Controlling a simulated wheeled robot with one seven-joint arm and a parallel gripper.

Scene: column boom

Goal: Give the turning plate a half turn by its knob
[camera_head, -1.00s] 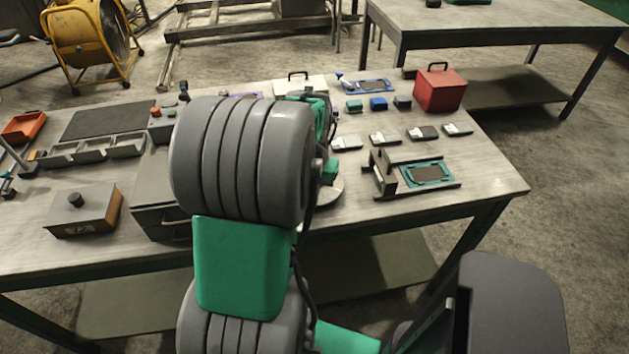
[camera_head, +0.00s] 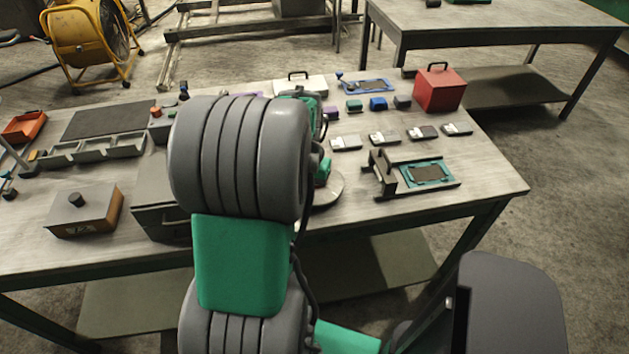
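The turning plate (camera_head: 333,190) shows only its right part, a pale round disc edge on the workbench, just right of my large grey arm joint. The rest of the plate is hidden behind my arm. Its knob cannot be made out. The outer part of my arm reaches down behind the grey joint, near the plate. My gripper's fingers are hidden, so I cannot see whether they touch the knob.
A dark fixture with a teal frame (camera_head: 428,174) stands right of the plate. Several small grey-white boxes (camera_head: 384,138) lie behind it. A red box (camera_head: 439,89) stands at the back right. A brown box with a black knob (camera_head: 84,211) sits at the left front.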

